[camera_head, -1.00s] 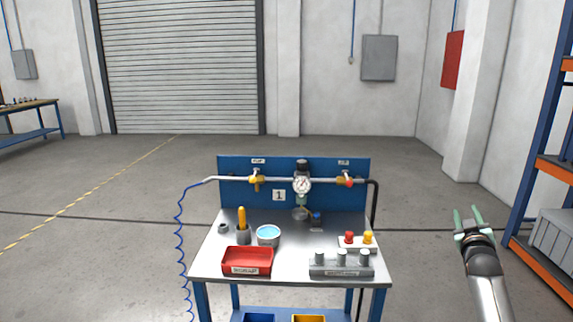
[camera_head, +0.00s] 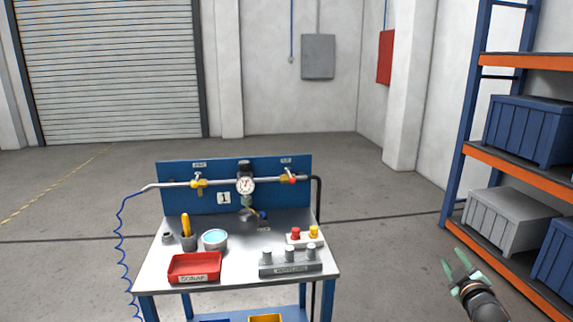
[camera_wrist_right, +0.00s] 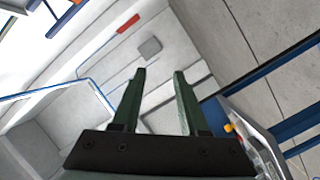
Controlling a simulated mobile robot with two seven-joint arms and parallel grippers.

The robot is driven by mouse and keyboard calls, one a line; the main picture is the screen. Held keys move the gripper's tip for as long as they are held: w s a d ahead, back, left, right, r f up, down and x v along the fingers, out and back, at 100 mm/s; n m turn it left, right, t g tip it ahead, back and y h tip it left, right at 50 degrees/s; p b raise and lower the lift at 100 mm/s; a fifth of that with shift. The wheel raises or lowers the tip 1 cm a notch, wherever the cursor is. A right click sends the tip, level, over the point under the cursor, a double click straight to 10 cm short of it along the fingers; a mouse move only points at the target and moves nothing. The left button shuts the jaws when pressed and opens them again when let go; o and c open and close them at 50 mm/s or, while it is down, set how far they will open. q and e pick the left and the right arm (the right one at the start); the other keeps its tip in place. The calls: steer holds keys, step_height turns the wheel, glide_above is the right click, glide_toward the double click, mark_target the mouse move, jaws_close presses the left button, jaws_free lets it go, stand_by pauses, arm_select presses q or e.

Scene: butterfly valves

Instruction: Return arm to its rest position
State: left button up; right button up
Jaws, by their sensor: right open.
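My right gripper (camera_head: 459,271) is at the lower right of the head view, over bare floor between the bench and the shelving. Its two green fingers are apart and nothing is between them. The right wrist view also shows the open, empty fingers (camera_wrist_right: 158,98), with walls and floor behind them. My left gripper is not in the head view. The workbench (camera_head: 150,272) stands left of my right gripper, with a clear gap between them. Its blue back panel carries a pipe with a gauge (camera_head: 245,185), a yellow-handled valve (camera_head: 198,184) and a red-handled valve (camera_head: 291,180).
On the bench are a red tray (camera_head: 194,268), a bowl (camera_head: 215,240), a cup with a yellow tool (camera_head: 187,238), a grey block with posts (camera_head: 290,268) and red and yellow buttons (camera_head: 304,236). Shelving (camera_head: 468,130) with crates stands close on the right.

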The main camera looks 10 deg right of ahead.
steer(key=s+a+f+n+g+y, duration=0.1)
steer(key=s+a+f+g+y, duration=0.1)
steer(key=s+a+f, duration=0.6)
steer(key=s+a+f+n+g+y, duration=0.1)
steer(key=s+a+f+y, duration=0.2)
steer(key=s+a+f, duration=0.55)
steer(key=s+a+f+g+y, duration=0.1)
steer(key=s+a+f+g, duration=0.1)
steer(key=s+a+f, duration=0.4)
steer(key=s+a+f+g+y, duration=0.25)
steer(key=s+a, duration=0.25)
steer(key=s, duration=0.4)
steer(key=a+r+m+t+p, duration=0.1)
steer(key=a+m, duration=0.4)
steer(key=a, duration=0.6)
steer(key=shift+w+a+m, duration=0.15)
steer(key=shift+w+m, duration=0.05)
steer(key=shift+m, duration=0.1)
steer(key=shift+r, duration=0.1)
